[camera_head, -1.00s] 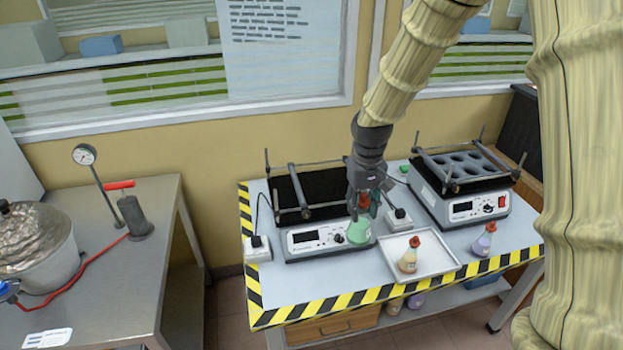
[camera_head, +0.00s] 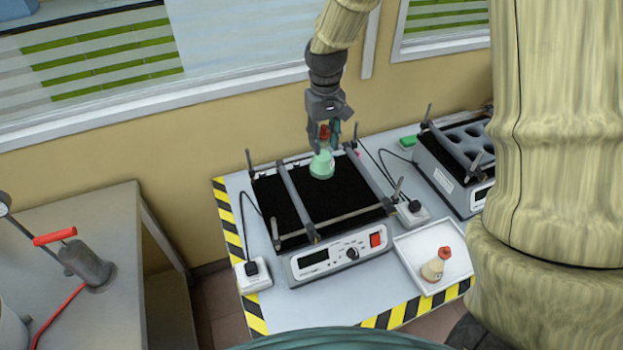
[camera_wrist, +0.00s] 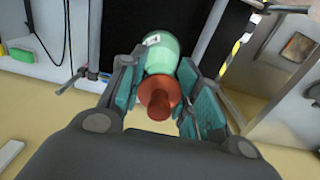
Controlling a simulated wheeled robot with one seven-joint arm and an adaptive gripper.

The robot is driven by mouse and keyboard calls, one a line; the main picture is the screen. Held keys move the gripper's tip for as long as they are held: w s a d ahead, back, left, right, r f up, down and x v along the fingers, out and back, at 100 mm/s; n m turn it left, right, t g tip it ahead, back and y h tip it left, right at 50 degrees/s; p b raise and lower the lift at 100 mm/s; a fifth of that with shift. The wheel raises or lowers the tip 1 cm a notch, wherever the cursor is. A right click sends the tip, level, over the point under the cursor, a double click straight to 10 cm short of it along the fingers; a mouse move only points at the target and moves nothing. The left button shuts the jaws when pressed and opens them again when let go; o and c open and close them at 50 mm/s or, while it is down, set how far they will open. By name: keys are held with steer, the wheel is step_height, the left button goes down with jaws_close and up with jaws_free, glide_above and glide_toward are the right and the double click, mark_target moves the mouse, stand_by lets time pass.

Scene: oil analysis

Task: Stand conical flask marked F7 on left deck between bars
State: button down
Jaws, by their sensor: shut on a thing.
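A green conical flask (camera_head: 322,163) with a red stopper is held upright by my gripper (camera_head: 323,133). It is over the black deck of the left shaker (camera_head: 345,193), between its two long bars. I cannot tell whether its base touches the deck. In the wrist view the flask (camera_wrist: 162,55) sits between my two fingers (camera_wrist: 158,95), stopper toward the camera. A white label shows on it, but its marking is too small to read. The left bar (camera_head: 297,200) and right bar (camera_head: 370,172) run along the deck on either side of it.
A white tray (camera_head: 408,248) holds a cream flask (camera_head: 436,265) with a red stopper at the front right. A second shaker with a holed plate (camera_head: 465,145) stands right. Upright rods rise at the left deck's corners. A power socket (camera_head: 410,213) sits between the shakers.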

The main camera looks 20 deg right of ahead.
mark_target(324, 160)
steer(key=shift+w+f, duration=0.1)
steer(key=shift+f+p, duration=0.3)
steer(key=shift+p, duration=0.05)
step_height(324, 160, down, 5)
steer(key=shift+r+p, duration=0.2)
steer(key=shift+p, duration=0.5)
steer(key=shift+s+f, duration=0.2)
steer(key=shift+s, duration=0.2)
steer(key=shift+s+f+p, duration=0.1)
steer(key=shift+f+p, duration=0.25)
steer(key=shift+p, duration=0.05)
steer(key=f, duration=0.1)
steer(key=f+p, duration=0.1)
steer(key=shift+w+f, duration=0.3)
steer(key=shift+f, duration=0.2)
steer(key=shift+s, duration=0.2)
steer(key=shift+w, duration=0.1)
